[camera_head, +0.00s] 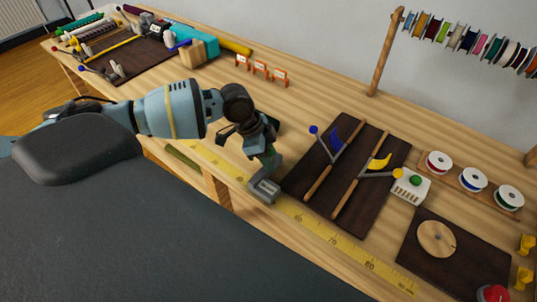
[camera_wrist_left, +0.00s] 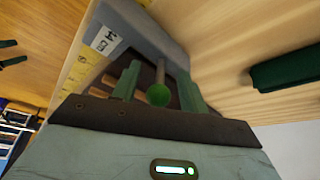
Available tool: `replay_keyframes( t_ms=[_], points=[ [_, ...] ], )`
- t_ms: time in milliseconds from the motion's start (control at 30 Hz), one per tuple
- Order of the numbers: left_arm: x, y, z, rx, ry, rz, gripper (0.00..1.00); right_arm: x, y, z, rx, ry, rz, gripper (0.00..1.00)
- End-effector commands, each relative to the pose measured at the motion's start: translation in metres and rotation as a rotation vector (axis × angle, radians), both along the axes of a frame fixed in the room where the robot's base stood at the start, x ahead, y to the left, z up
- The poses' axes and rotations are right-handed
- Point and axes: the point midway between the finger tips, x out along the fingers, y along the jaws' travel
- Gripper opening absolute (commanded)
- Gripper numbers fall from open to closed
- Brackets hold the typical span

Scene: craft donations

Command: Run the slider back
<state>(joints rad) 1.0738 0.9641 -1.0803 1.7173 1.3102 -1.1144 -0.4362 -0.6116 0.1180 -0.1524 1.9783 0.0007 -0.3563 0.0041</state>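The slider (camera_head: 264,190) is a grey block on a yellow scale (camera_head: 318,229) along the front of the bench. In the left wrist view the slider (camera_wrist_left: 125,22) has a white label and a thin post with a green ball knob (camera_wrist_left: 158,95). My left gripper (camera_head: 262,163) points down at the slider. In the left wrist view its two green fingers (camera_wrist_left: 157,78) stand apart on either side of the post and knob, with a gap showing on each side. The knob is hidden in the head view. My right gripper is not in view.
Right of the slider lies a dark board (camera_head: 348,167) with two levers and wooden rails. Beyond it are a white box with a green button (camera_head: 411,186), a dark board with a disc (camera_head: 436,238) and several spools. Small orange-and-white cards (camera_head: 261,69) stand behind.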

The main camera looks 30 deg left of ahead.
Motion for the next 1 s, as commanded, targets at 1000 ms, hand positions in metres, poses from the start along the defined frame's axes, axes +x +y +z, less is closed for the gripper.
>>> replay_keyframes(
  t_ms=[1000],
  points=[
    [-0.015,0.026,0.072,0.0,0.0,0.0,0.43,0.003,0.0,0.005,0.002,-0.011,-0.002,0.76]
  ],
)
